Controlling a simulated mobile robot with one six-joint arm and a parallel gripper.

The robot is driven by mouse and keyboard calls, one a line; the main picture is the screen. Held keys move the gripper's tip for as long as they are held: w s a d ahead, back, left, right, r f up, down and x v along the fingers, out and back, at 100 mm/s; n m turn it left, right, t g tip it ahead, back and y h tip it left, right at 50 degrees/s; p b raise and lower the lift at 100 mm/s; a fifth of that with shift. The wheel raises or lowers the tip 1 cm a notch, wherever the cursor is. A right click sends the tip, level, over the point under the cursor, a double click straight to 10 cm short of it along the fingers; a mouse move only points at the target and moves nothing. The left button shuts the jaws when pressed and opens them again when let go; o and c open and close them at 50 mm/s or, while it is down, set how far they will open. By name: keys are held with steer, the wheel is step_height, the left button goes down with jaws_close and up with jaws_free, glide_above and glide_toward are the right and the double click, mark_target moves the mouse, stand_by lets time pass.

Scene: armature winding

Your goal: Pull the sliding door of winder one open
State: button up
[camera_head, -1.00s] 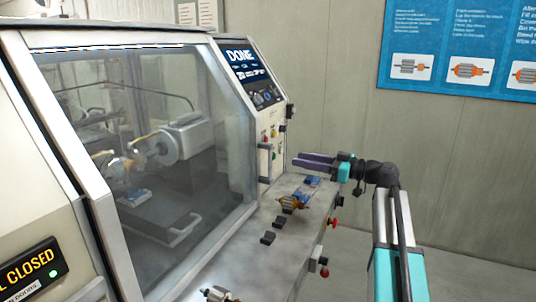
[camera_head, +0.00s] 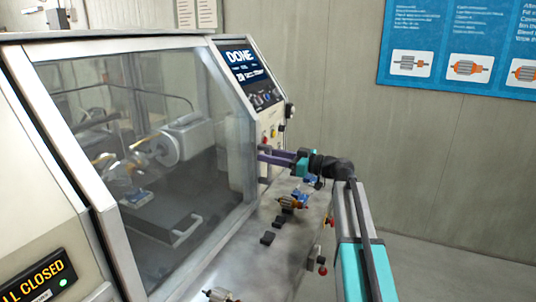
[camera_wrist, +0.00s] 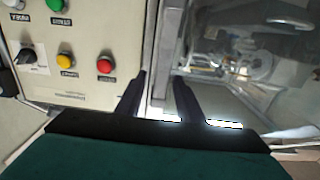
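Winder one's sliding door (camera_head: 190,200) is a clear pane in a grey frame and stands closed. Winding parts show behind it. My gripper (camera_head: 262,154) is at the door's right edge, beside the control column, and hides the upright door handle there in the head view. In the wrist view my gripper (camera_wrist: 160,85) has its two dark fingers apart, one on each side of an upright grey bar (camera_wrist: 165,50) at the door's edge. I cannot tell whether either finger touches the bar.
The control panel (camera_wrist: 85,35) with coloured buttons and a knob is just left of the fingers. The display (camera_head: 241,62) reads DONE. A sign (camera_head: 38,280) reads "ALL CLOSED" with a green light. An orange-wound armature (camera_head: 290,202) and dark blocks (camera_head: 272,230) lie on the front ledge.

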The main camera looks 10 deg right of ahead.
steer(key=shift+a, duration=0.15)
jaws_close()
stand_by(0.4)
